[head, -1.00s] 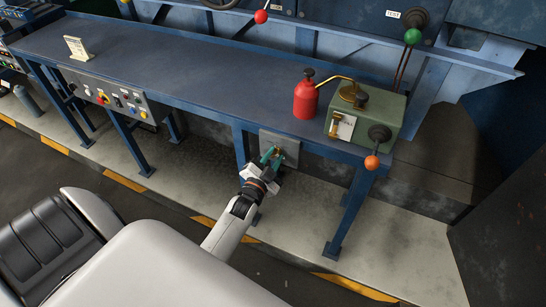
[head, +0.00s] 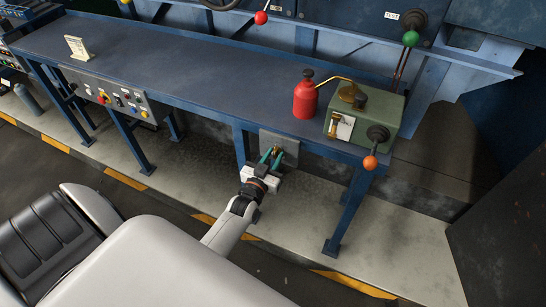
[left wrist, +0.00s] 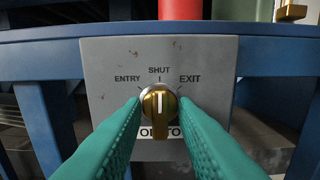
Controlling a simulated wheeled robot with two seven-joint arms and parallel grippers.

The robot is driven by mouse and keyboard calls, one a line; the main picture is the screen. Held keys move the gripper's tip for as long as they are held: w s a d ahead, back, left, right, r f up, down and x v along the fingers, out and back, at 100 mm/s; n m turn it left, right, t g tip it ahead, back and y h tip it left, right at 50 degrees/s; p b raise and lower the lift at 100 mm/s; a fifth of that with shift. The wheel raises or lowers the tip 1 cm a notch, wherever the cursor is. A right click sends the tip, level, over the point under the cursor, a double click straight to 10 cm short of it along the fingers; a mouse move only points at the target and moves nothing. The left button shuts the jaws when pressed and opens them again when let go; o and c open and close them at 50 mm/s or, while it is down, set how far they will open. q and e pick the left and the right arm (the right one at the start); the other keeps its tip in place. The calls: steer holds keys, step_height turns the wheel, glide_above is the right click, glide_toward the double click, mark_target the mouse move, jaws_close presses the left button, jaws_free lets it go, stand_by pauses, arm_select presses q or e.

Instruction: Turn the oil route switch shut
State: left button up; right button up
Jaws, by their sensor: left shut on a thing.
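The oil route switch (left wrist: 159,103) is a brass knob with a white pointer line on a grey plate (left wrist: 112,58), which hangs under the bench's front edge in the head view (head: 291,146). The plate reads ENTRY at left, SHUT at top and EXIT at right. The pointer line stands upright, toward SHUT. My left gripper (head: 273,154) has its green fingers on both sides of the knob and is shut on it. The fingers partly cover the lower label. My right gripper is not in view.
A red oil can (head: 305,96) and a green box (head: 365,118) with an orange-tipped lever (head: 370,162) stand on the blue bench (head: 190,68) above the plate. A button panel (head: 122,98) hangs further left. Blue legs stand on both sides of the plate.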

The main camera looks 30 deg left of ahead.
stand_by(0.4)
arm_select(q)
steer(key=o, duration=0.6)
steer(key=shift+o, duration=0.2)
steer(key=shift+s, duration=0.1)
steer(key=s+d+b, duration=0.2)
steer(key=s, duration=0.9)
steer(key=shift+s, duration=0.35)
